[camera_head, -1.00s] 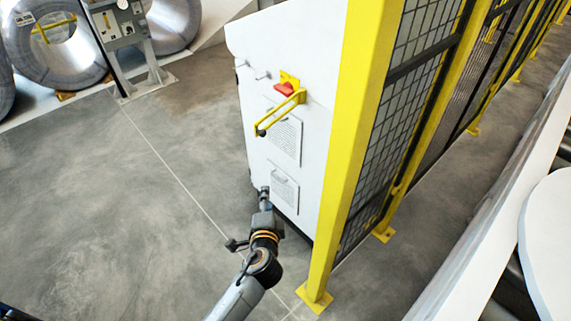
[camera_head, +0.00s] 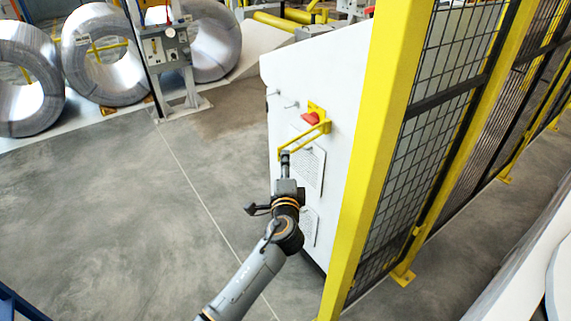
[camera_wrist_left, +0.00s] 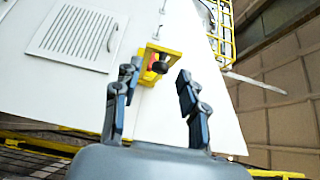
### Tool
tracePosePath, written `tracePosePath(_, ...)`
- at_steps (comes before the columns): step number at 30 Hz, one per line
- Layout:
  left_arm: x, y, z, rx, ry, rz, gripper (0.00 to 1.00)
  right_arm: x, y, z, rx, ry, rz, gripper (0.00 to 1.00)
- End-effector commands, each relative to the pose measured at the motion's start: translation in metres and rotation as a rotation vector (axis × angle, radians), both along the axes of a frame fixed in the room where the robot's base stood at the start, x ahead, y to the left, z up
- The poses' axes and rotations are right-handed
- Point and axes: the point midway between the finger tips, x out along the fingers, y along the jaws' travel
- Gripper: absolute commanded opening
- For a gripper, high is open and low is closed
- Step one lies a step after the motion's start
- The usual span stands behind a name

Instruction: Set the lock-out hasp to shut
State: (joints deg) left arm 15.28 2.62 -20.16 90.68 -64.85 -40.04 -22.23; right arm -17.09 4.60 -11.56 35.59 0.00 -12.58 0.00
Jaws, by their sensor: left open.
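The lock-out hasp (camera_head: 306,137) is a yellow bar on the side of a white cabinet (camera_head: 300,83), sticking out to the lower left from a yellow plate. A red switch handle (camera_head: 310,118) sits at the plate. In the left wrist view the yellow hasp (camera_wrist_left: 172,53) and its dark knob (camera_wrist_left: 160,67) show between and beyond the fingertips. My left gripper (camera_head: 285,157) is at the hasp's outer end in the head view and hides its knob. The left wrist view shows the left gripper (camera_wrist_left: 158,80) open, with nothing between its fingers. My right gripper is not in view.
A yellow post and mesh fence (camera_head: 375,140) stands just right of the cabinet. Printed plates are on the cabinet face, and two small pegs stick out at its upper left. Large metal coils (camera_head: 102,58) and a grey control post (camera_head: 166,48) stand at the back left. The floor at left is clear.

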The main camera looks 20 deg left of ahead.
Motion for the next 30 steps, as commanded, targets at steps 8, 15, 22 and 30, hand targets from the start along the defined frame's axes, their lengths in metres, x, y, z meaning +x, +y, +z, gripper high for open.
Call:
tracePosePath(8, 0.018, 0.005, 0.0, -0.001, 0.0, 0.0, 0.42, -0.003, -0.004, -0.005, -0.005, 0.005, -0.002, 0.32)
tracePosePath(15, 0.018, 0.005, 0.0, -0.001, 0.001, -0.001, 0.4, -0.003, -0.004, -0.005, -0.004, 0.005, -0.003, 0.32)
tracePosePath(22, 0.018, 0.005, 0.0, -0.001, 0.001, -0.001, 0.0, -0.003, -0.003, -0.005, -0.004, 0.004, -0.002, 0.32)
tracePosePath(30, 0.017, 0.007, 0.0, 0.0, 0.001, -0.002, 0.0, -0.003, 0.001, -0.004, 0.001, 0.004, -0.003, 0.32)
